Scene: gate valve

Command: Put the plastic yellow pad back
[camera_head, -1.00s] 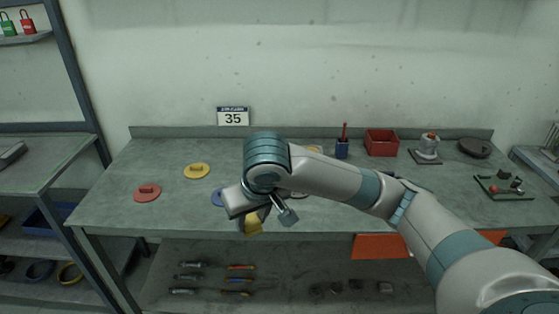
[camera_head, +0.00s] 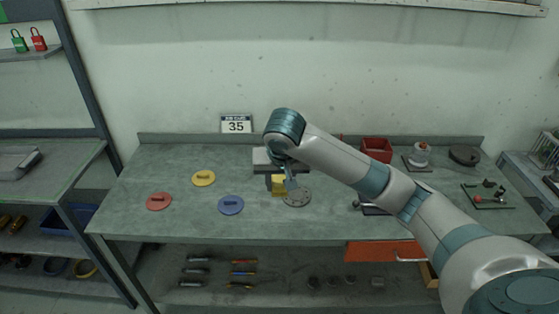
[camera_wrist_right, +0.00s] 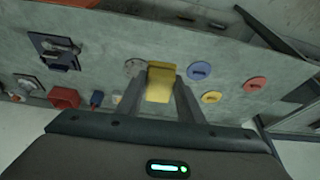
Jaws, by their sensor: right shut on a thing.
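My right gripper (camera_head: 280,178) is shut on the yellow pad (camera_head: 278,185), a small block, and holds it over the middle of the workbench. In the right wrist view the yellow pad (camera_wrist_right: 160,82) sits between the two fingers of my right gripper (camera_wrist_right: 162,88). A round grey flange disc (camera_head: 297,197) with holes lies just right of the pad in the head view; it also shows in the wrist view (camera_wrist_right: 134,67). The gap between pad and bench top is hard to judge. My left gripper is not in view.
Red (camera_head: 159,201), yellow (camera_head: 203,178) and blue (camera_head: 231,205) discs lie on the left of the workbench (camera_head: 150,165). A red bin (camera_head: 376,149), a valve part (camera_head: 420,154) and a dark round part (camera_head: 464,155) stand at the back right. An orange drawer front (camera_head: 385,251) is below the edge.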

